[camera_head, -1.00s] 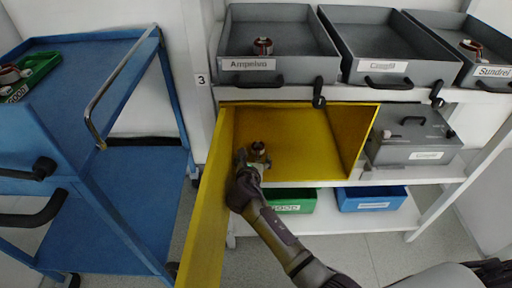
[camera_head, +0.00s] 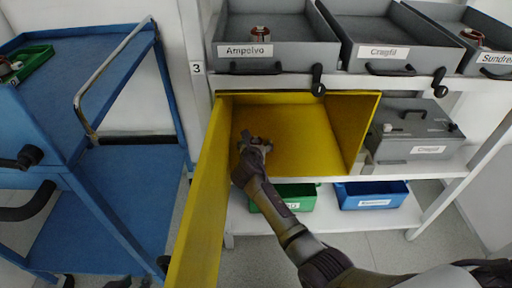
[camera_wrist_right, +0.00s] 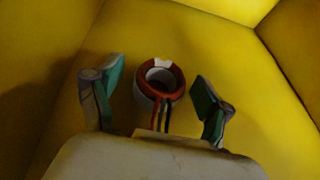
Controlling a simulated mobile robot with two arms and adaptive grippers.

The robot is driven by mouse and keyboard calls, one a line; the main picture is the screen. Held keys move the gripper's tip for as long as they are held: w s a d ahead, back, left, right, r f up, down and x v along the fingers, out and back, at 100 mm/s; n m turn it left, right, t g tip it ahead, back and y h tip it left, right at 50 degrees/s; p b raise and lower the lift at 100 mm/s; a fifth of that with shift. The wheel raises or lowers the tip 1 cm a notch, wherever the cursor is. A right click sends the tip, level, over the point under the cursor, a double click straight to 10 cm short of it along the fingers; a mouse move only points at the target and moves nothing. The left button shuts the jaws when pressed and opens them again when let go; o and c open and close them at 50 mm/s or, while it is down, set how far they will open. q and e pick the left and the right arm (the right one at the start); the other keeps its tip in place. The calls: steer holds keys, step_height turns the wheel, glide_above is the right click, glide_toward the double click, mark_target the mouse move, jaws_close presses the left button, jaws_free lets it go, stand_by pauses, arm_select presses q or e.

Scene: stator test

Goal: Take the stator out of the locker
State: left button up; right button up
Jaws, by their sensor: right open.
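The stator (camera_wrist_right: 177,82), a red-brown and white ring with red and dark wires, sits on the yellow floor of the open locker (camera_head: 300,150). In the right wrist view it lies between the two spread fingers of my right gripper (camera_wrist_right: 157,78), with a gap on each side. In the head view my right gripper (camera_head: 254,143) is inside the locker, toward its left side, and largely hides the stator. The yellow locker door (camera_head: 200,215) stands open on the left. My left gripper is not in view.
Grey bins (camera_head: 270,45) stand on the shelf above, two with visible stators. A grey lidded box (camera_head: 415,140) is right of the locker. Green (camera_head: 300,195) and blue (camera_head: 372,195) bins sit below. A blue cart (camera_head: 110,175) stands left of the door.

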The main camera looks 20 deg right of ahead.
steer(key=c, duration=1.2)
steer(key=shift+c, duration=0.8)
steer(key=shift+r, duration=0.15)
